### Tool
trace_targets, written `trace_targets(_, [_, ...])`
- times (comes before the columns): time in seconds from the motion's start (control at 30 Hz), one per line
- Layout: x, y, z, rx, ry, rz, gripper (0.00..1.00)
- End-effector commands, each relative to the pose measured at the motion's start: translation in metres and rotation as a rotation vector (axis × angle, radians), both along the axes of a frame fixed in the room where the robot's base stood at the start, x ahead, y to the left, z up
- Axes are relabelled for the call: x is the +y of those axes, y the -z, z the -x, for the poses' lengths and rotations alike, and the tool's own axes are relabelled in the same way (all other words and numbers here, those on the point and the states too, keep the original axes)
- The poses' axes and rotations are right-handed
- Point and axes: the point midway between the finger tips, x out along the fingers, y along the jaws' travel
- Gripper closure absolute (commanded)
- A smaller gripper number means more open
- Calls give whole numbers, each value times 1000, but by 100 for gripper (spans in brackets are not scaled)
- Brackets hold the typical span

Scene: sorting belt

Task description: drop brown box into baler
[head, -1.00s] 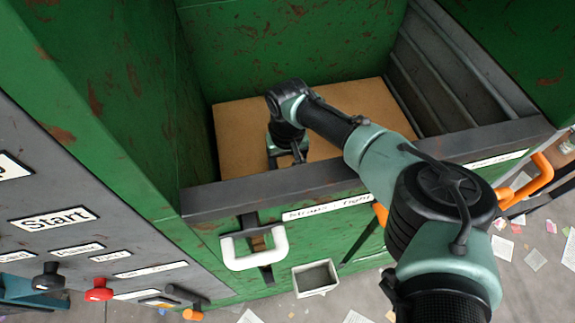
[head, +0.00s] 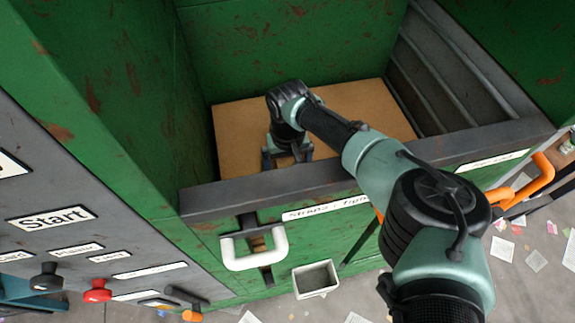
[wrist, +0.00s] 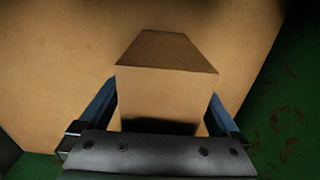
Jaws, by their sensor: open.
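The brown box (wrist: 165,90) shows in the wrist view, lying between the two spread blue fingers of my gripper, with the brown surface of the chamber floor behind it. The baler (head: 240,194) is a green, rust-spotted chamber with a dark front rim. My gripper (head: 287,157) points down inside it, just behind the rim, and its fingers are open. In the head view I cannot make out the box; my gripper and the rim hide that area. Whether the box touches the floor is hard to tell.
A flat brown layer (head: 360,103) covers the chamber floor. My arm crosses above the front rim. A grey control panel (head: 80,195) with a Start label and knobs stands on the left. A white handle (head: 253,262) and an orange handle (head: 530,185) stick out in front. Paper scraps litter the floor.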

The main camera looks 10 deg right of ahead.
Motion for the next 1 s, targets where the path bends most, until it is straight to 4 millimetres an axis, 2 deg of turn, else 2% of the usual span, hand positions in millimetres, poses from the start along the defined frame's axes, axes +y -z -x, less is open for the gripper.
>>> trace_targets(0.03, [3,10,7,16,-3,-3,2])
trace_targets(0.07, [3,10,7,16,-3,-3,2])
trace_targets(0.23, [2,-2,6,13,-4,-1,2])
trace_targets(0.33, [3,-19,5,12,-2,-6,2])
trace_targets(0.5, [1,-60,5,7,-1,-4,2])
trace_targets(0.7, [2,-102,5,6,-2,-5,2])
trace_targets(0.83, [2,-118,5,7,-1,-4,2])
trace_targets(1.0, [2,-127,5,7,0,-3,2])
